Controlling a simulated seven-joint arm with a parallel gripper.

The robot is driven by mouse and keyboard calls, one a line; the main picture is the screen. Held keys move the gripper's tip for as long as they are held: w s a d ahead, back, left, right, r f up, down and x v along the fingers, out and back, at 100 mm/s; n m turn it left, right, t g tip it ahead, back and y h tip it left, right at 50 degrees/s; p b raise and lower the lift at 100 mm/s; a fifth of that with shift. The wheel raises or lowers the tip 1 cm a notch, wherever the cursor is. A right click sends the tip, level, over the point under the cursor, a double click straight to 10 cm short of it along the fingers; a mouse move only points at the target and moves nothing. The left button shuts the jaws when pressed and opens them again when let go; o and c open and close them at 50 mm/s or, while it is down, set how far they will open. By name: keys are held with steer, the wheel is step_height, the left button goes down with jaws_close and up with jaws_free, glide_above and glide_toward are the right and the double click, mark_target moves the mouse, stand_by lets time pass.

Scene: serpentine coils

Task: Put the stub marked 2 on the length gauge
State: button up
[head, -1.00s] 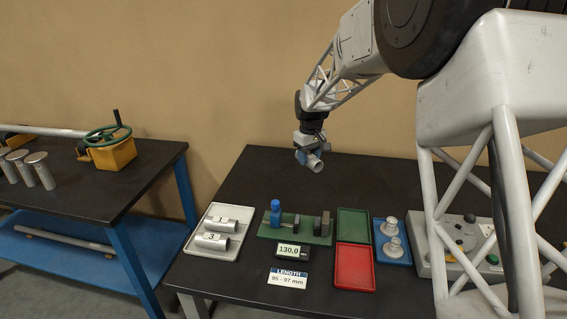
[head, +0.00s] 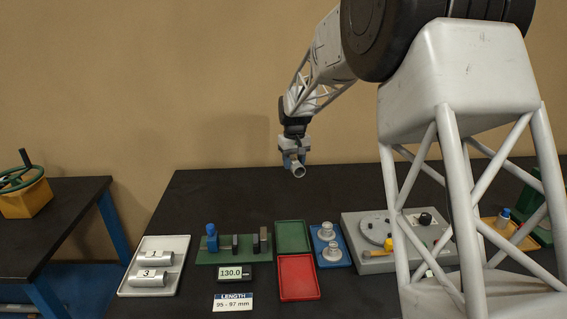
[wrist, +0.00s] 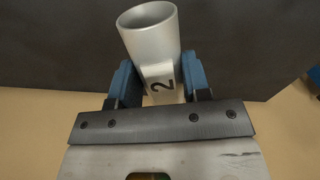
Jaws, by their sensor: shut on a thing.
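My gripper (head: 294,162) is shut on the stub marked 2 (head: 299,171), a short silver tube held in the air above the back of the dark table. In the wrist view the stub (wrist: 150,42) sits between the blue fingers, its open end pointing away and its "2" label facing the camera. The length gauge (head: 222,257) is a green base with a blue knobbed post at its left and dark blocks at its right. Its display (head: 231,274) reads 130.0. The gauge is forward and left of my gripper.
A grey tray (head: 126,287) left of the gauge holds stubs 1 (head: 153,258) and 3 (head: 149,279). Right of the gauge are an empty green tray (head: 292,236), an empty red tray (head: 298,277) and a blue tray (head: 341,257) with silver pieces. A card reads "LENGTH 95 - 97 mm" (head: 233,303).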

steer(key=shift+s+a+n, duration=0.2)
steer(key=shift+s+n, duration=0.2)
steer(key=shift+s, duration=0.3)
steer(key=s+a+f+n, duration=0.2)
steer(key=s+a+n, duration=0.5)
steer(key=s+a, duration=0.1)
steer(key=s+a+f+n, duration=0.3)
steer(key=s+a+n, duration=0.3)
steer(key=s+a, duration=0.3)
steer(key=shift+a+n, duration=0.15)
steer(key=shift+n, duration=0.25)
steer(key=shift+f, duration=0.15)
steer(key=shift+f, duration=2.25)
steer(key=shift+f, duration=2.1)
steer(key=o, duration=1.1)
